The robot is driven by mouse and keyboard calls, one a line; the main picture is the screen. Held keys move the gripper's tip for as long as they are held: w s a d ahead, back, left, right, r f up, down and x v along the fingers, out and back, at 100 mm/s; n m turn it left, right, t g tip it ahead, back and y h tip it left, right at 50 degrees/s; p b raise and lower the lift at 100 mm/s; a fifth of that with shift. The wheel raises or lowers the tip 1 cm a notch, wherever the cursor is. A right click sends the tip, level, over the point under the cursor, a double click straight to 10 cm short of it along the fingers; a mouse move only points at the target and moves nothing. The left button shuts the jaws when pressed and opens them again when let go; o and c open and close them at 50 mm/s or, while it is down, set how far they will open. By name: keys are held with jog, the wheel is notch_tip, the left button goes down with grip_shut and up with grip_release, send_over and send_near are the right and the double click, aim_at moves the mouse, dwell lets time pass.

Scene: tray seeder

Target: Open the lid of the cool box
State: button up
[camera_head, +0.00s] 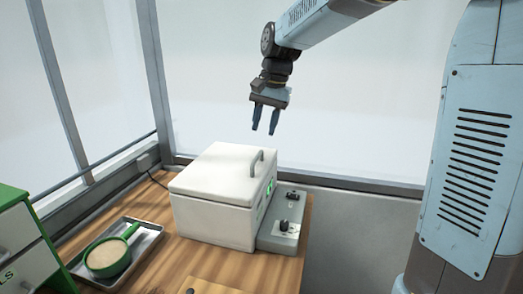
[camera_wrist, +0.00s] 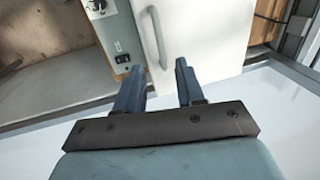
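The cool box (camera_head: 214,211) is a white box on the wooden table, and its lid (camera_head: 215,172) is down. A pale grey handle (camera_head: 257,162) stands up on the lid near its right edge. In the wrist view the lid (camera_wrist: 205,30) and the handle (camera_wrist: 156,38) show ahead of the fingers. My gripper (camera_head: 264,132) is above and behind the box in the head view, pointing down, apart from the handle. Its two fingers are spread with nothing between them; the wrist view also shows my gripper (camera_wrist: 158,78) open and empty.
A grey control unit (camera_head: 283,222) with a knob adjoins the box's right side. A metal tray (camera_head: 146,245) holds a green scoop (camera_head: 108,254) of pale grains at left. A green and white drawer unit (camera_head: 25,240) stands at the left edge. Window walls rise behind the table.

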aim_at(258, 156)
jog(key=f, duration=0.2)
jog(key=a+f, duration=0.1)
jog(key=f, duration=0.5)
jog(key=shift+w+a+f, duration=0.1)
jog(key=shift+w+a, duration=0.2)
grip_shut()
